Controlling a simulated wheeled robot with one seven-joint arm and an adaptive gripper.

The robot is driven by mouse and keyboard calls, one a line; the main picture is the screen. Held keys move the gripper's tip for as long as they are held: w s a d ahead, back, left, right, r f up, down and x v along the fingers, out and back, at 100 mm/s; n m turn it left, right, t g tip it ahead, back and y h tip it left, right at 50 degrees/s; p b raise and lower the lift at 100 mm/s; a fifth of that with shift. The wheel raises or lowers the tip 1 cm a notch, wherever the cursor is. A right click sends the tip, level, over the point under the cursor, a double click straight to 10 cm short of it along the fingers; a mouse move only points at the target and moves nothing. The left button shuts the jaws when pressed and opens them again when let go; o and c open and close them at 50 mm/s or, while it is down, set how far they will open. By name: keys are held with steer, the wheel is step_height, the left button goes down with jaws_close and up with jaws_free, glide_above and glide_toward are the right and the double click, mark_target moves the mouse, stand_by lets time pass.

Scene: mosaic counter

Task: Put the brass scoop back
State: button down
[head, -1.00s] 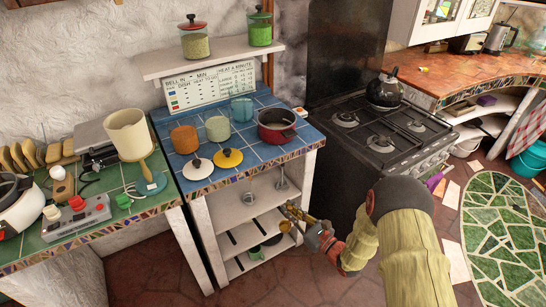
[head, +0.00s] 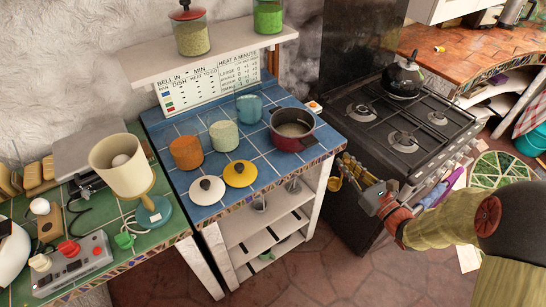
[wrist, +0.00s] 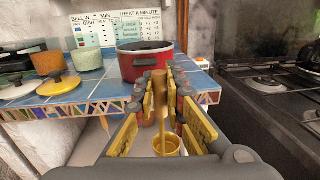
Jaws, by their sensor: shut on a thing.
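My gripper (head: 349,169) is shut on the brass scoop (head: 335,184). In the head view it is to the right of the blue-tiled counter's front right corner, in front of the stove. In the wrist view the scoop's handle stands upright between the yellow finger pads and its round cup (wrist: 167,146) hangs below them. The blue counter (head: 215,187) has open white shelves (head: 240,231) under it, with utensils hanging below its top. The wrist view shows a red pot (wrist: 143,62) beyond my gripper (wrist: 162,95).
The counter also holds an orange cup (head: 186,153), a pale cup (head: 223,136), a teal cup (head: 249,108) and two lids. The black stove (head: 395,128) stands close on the right. Open floor (head: 330,270) lies in front.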

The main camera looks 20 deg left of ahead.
steer(key=s+a+r+n+g+y+p, duration=0.1)
steer(key=s+a+r+g, duration=0.1)
steer(key=s+a+r, duration=0.4)
steer(key=s+a+r+n+g+y+p, duration=0.15)
steer(key=a+r, duration=0.25)
steer(key=r, duration=0.4)
steer(key=s+a+r+n+g+y+p, duration=0.1)
steer(key=s+a+r, duration=0.4)
steer(key=a+r, duration=0.15)
steer(key=w+a+f+b, duration=0.6)
steer(key=w+f+b, duration=0.1)
steer(key=w+f, duration=0.4)
steer(key=shift+w+a+f, duration=0.2)
steer(key=shift+w+f, duration=0.2)
steer(key=shift+f, duration=0.5)
steer(key=shift+b, duration=0.3)
